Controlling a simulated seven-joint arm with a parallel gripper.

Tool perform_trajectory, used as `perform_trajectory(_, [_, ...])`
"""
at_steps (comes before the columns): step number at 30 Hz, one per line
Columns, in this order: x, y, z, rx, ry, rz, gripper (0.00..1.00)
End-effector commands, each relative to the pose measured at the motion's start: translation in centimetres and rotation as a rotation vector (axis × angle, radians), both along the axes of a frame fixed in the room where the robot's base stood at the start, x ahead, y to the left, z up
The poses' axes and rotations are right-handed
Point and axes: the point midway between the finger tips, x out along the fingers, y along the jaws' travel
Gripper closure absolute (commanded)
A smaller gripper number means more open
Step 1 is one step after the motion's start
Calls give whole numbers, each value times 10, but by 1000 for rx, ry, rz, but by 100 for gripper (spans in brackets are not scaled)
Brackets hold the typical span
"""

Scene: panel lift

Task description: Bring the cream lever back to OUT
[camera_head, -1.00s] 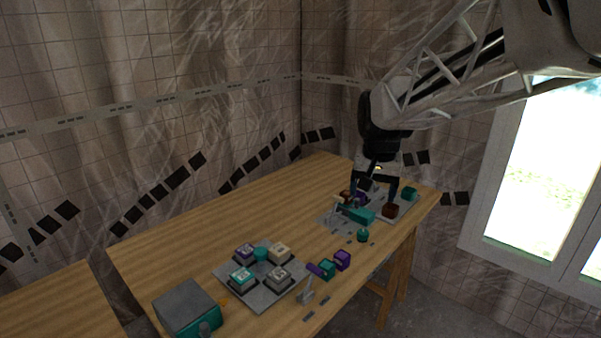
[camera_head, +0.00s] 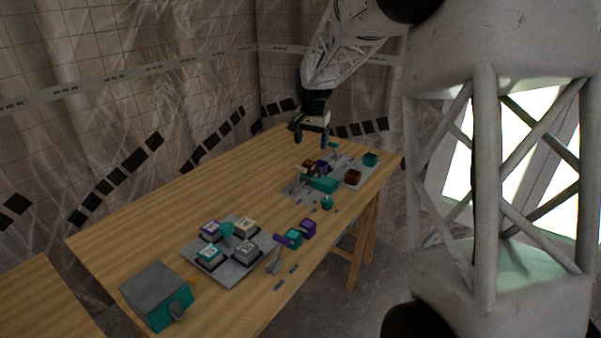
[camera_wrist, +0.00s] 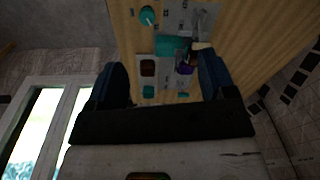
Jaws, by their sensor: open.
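A small cream piece (camera_head: 303,171), which looks like the cream lever, stands at the left of the far panel's cluster of controls. It also shows in the wrist view (camera_wrist: 201,46), beside my finger on the right and partly hidden. It is too small to read its position or any OUT label. My gripper (camera_head: 311,138) is open and empty, pointing down above and behind the far panel (camera_head: 292,190). In the wrist view my gripper (camera_wrist: 162,80) has its fingers wide apart, with panel parts seen between them.
Around the cream piece are a teal block (camera_head: 325,185), a purple piece (camera_head: 321,168), a brown block (camera_head: 353,177) and a teal block (camera_head: 370,159). A nearer button panel (camera_head: 229,277), a purple-topped lever (camera_head: 282,241) and a grey-teal box (camera_head: 157,293) stand in front. The table's left rear is clear.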

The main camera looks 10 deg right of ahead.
Motion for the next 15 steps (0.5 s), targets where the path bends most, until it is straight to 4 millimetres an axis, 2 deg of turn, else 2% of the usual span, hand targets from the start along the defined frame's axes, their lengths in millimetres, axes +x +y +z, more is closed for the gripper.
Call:
perform_trajectory(3, [28,-1,-17,2,10,-28,23])
perform_trajectory(15, [113,-3,-81,8,40,-127,23])
